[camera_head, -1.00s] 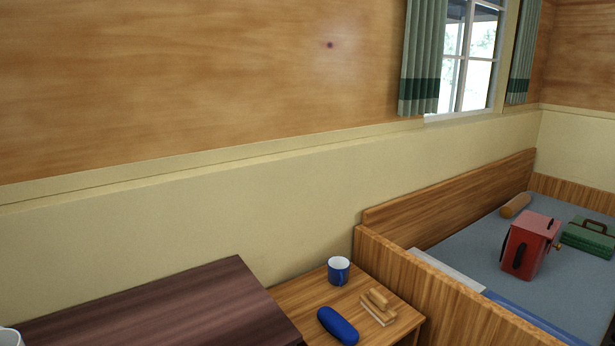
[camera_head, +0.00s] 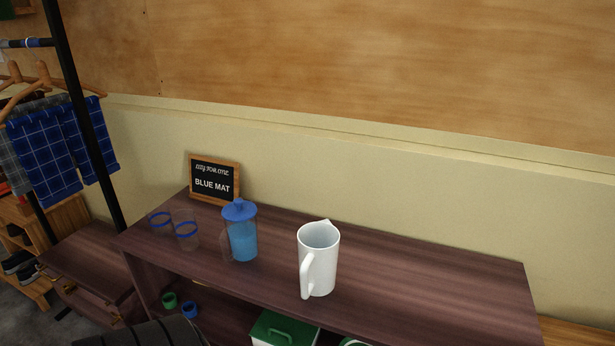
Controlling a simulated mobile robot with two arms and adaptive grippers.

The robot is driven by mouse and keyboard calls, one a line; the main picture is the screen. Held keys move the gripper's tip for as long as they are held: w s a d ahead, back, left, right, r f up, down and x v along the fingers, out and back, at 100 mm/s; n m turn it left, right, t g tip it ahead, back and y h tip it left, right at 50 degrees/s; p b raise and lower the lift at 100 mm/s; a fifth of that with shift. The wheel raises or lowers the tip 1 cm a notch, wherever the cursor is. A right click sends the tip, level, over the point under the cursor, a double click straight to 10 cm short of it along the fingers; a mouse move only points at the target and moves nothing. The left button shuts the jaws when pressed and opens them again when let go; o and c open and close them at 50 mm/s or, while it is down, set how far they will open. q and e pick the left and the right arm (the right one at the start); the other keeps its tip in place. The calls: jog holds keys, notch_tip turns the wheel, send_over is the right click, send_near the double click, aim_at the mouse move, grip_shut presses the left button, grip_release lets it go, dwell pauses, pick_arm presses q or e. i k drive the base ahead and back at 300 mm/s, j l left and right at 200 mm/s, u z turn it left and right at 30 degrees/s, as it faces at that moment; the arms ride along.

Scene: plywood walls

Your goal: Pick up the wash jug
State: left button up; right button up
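A white jug (camera_head: 318,262) with a spout and a handle stands upright on the dark brown shelf top (camera_head: 430,285). Its handle faces the front left, and it looks like the wash jug. To its left stands a clear pitcher (camera_head: 242,240) with a blue lid and blue contents. Neither of my grippers is in view.
A framed sign (camera_head: 214,180) reading "BLUE MAT" stands behind. Green and blue items sit below. A clothes rack (camera_head: 85,120) is at left. The shelf top's right side is clear.

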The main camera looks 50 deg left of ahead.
aim_at(318, 242)
jog(key=u, duration=1.55)
